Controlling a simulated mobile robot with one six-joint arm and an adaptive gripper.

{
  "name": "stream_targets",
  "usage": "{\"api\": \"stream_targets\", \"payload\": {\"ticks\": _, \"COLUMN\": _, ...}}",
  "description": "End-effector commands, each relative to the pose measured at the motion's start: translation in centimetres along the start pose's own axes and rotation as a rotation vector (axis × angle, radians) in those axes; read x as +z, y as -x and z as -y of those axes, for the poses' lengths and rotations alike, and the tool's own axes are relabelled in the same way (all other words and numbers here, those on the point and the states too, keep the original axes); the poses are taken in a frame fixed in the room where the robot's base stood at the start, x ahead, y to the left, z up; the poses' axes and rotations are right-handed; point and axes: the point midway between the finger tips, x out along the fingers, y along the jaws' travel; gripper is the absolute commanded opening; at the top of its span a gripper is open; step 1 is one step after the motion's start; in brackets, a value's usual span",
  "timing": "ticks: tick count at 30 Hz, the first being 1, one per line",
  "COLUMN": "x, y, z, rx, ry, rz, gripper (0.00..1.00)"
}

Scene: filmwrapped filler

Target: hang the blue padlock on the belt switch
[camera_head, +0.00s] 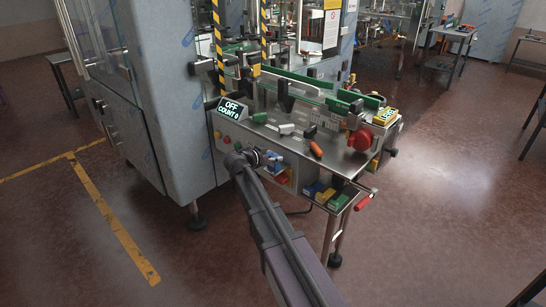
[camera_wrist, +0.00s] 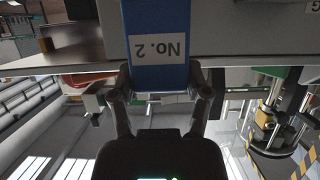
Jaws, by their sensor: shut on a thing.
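My gripper (camera_wrist: 160,88) is shut on the blue padlock (camera_wrist: 157,65), seen in the wrist view as a blue block with an upside-down "No. 2" label. Its upper end runs out of the picture and no shackle shows. In the head view my gripper (camera_head: 268,157) is at the front panel of the machine table, with a small blue patch of the padlock (camera_head: 277,160) at its tip. Whether the padlock touches the panel cannot be told. The belt switch is not clearly made out; red and yellow parts (camera_head: 282,178) show on the panel just below the gripper.
The metal table (camera_head: 330,158) carries an orange-handled tool (camera_head: 316,149), a red round part (camera_head: 360,139) and an "OFF / COUNT 0" display (camera_head: 232,109). Coloured boxes (camera_head: 326,194) sit below its front edge. A tall grey cabinet (camera_head: 165,105) stands close on the left. Floor in front is clear.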

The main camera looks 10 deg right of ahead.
Motion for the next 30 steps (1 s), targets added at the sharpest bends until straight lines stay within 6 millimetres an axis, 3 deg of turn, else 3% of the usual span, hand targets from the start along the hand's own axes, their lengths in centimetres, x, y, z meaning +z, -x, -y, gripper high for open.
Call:
{"api": "stream_targets", "payload": {"ticks": 3, "x": 0.2, "y": 0.0, "z": -0.1, "rx": 0.002, "ry": -0.001, "rz": 0.005, "gripper": 0.05}}
{"api": "stream_targets", "payload": {"ticks": 4, "x": 0.2, "y": 0.0, "z": -0.1, "rx": 0.002, "ry": -0.002, "rz": 0.005, "gripper": 0.71}}
{"api": "stream_targets", "payload": {"ticks": 7, "x": 0.1, "y": 0.0, "z": -0.1, "rx": 0.001, "ry": -0.001, "rz": 0.005, "gripper": 1.0}}
{"api": "stream_targets", "payload": {"ticks": 30, "x": -0.9, "y": 0.4, "z": 0.0, "rx": 0.001, "ry": -0.001, "rz": 0.003, "gripper": 1.0}}
